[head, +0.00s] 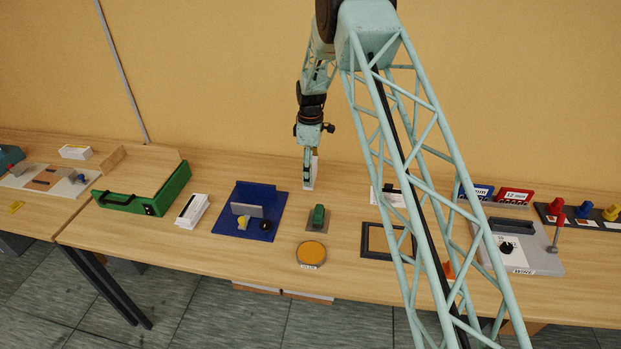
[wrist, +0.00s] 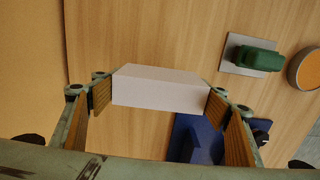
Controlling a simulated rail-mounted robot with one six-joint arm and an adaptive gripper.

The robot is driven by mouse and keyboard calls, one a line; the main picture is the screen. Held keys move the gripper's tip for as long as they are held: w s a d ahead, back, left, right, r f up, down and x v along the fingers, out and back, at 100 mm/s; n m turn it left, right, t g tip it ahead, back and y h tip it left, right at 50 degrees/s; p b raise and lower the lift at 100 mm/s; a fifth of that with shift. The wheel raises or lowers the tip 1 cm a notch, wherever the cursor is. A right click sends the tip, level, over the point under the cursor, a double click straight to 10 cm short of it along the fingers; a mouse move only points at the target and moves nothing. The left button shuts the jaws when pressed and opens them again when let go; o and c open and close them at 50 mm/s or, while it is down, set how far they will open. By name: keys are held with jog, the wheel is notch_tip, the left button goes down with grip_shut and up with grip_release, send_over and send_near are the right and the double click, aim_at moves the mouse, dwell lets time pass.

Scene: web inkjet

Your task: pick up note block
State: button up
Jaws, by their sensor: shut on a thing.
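The note block, a plain white block, (wrist: 160,88) sits between the two fingers of my gripper (wrist: 158,98) in the wrist view. The finger pads touch its left and right ends, so my gripper is shut on it. In the head view, my gripper (head: 308,180) points down near the back of the table, and a pale sliver of the note block (head: 316,164) shows beside the fingers. The rest of the block is hidden there by the gripper. I cannot tell whether the block touches the table.
A blue stand (head: 262,228), a green object on a grey plate (head: 318,217) and an orange round pad (head: 311,254) stand in front of my gripper. A black frame (head: 372,252) lies to the right. A green case (head: 150,200) stands to the left.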

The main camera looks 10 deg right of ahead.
jog(key=shift+r, duration=2.9)
